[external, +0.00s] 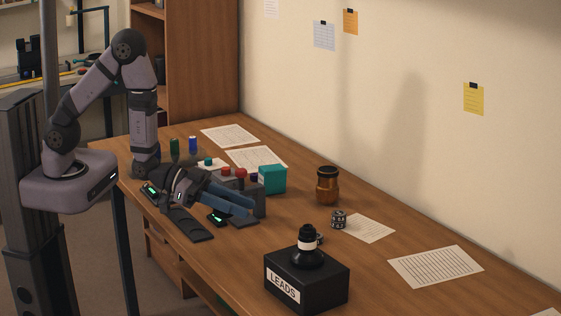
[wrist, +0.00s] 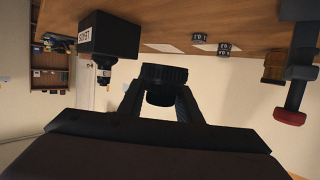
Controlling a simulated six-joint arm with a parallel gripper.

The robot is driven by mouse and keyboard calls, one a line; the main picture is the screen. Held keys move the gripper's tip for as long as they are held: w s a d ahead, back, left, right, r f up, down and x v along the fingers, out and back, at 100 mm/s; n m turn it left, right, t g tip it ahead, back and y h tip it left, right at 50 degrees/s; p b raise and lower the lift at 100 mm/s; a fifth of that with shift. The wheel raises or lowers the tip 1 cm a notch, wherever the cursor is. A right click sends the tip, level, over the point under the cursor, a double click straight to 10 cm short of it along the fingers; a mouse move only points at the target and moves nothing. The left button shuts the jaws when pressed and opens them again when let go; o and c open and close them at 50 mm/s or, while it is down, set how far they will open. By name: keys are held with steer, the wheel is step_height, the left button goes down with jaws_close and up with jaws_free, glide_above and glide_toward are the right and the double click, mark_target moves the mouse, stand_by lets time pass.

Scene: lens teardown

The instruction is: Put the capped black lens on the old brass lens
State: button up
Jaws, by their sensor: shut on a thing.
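A dark ribbed lens-like cylinder (wrist: 165,76) sits between the fingertips of my gripper (wrist: 160,88) in the wrist view. My gripper is shut on it; I cannot tell whether it wears a cap. In the external view my gripper (external: 236,205) reaches low over the table, and I cannot make out the held lens there. The old brass lens (external: 327,187) stands upright on the table, to the right of my gripper and apart from it. It also shows in the wrist view (wrist: 273,68), partly hidden at its right.
A black LEADS box (external: 306,280) bears another black piece with a white band (external: 307,245). Dice (external: 339,219) lie near the brass lens. A teal box (external: 272,179) and red-knobbed parts (external: 241,173) stand behind my gripper. Papers (external: 435,266) lie flat at the right.

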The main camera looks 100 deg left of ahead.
steer(key=w+a+r+n+y, duration=0.2)
steer(key=w+a, duration=0.4)
steer(key=a, duration=0.5)
steer(key=w+a+r+n+g+y+b, duration=0.1)
steer(key=w+a+r, duration=0.4)
steer(key=a, duration=0.7)
steer(key=w+a+r+n+y, duration=0.2)
steer(key=w+a, duration=0.6)
steer(key=a, duration=0.4)
steer(key=shift+a+r+n+g+y+b, duration=0.2)
steer(key=shift+r+n+g+y+b, duration=0.1)
steer(key=shift+r+y, duration=0.45)
steer(key=shift+f, duration=0.2)
step_height(320, 180, down, 10)
steer(key=p, duration=0.2)
steer(key=shift+p, duration=0.3)
steer(key=shift+f, duration=0.1)
steer(key=o, duration=1.1)
steer(key=shift+s, duration=0.1)
